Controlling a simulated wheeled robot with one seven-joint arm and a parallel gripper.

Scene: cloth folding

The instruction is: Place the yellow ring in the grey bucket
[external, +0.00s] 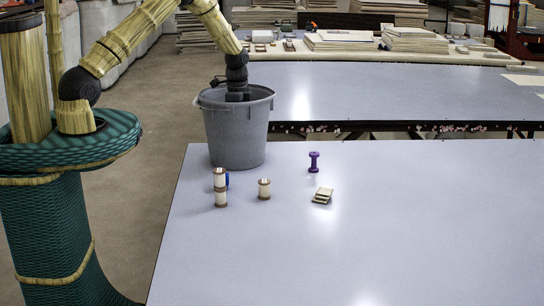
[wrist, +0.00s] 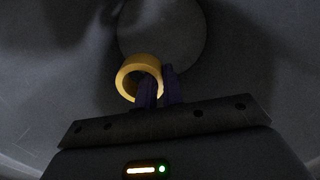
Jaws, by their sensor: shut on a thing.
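The grey bucket (external: 233,135) stands upright near the table's far left corner. My gripper (wrist: 160,72) reaches down into it, and in the external view the bucket wall hides its fingers. In the wrist view the yellow ring (wrist: 124,72) is at the purple fingers, with one finger passing in front of its lower right side. The fingers are shut on the ring. The bucket's inner wall and round floor (wrist: 160,30) show around and beyond the ring. I cannot tell how far the ring is above the floor.
A stack of cream and brown spools (external: 220,190) stands in front of the bucket, with a blue item partly hidden behind it. A single spool (external: 264,189), a purple spool (external: 314,162) and stacked wooden pieces (external: 323,195) lie to the right. The table's (external: 420,230) right side is clear.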

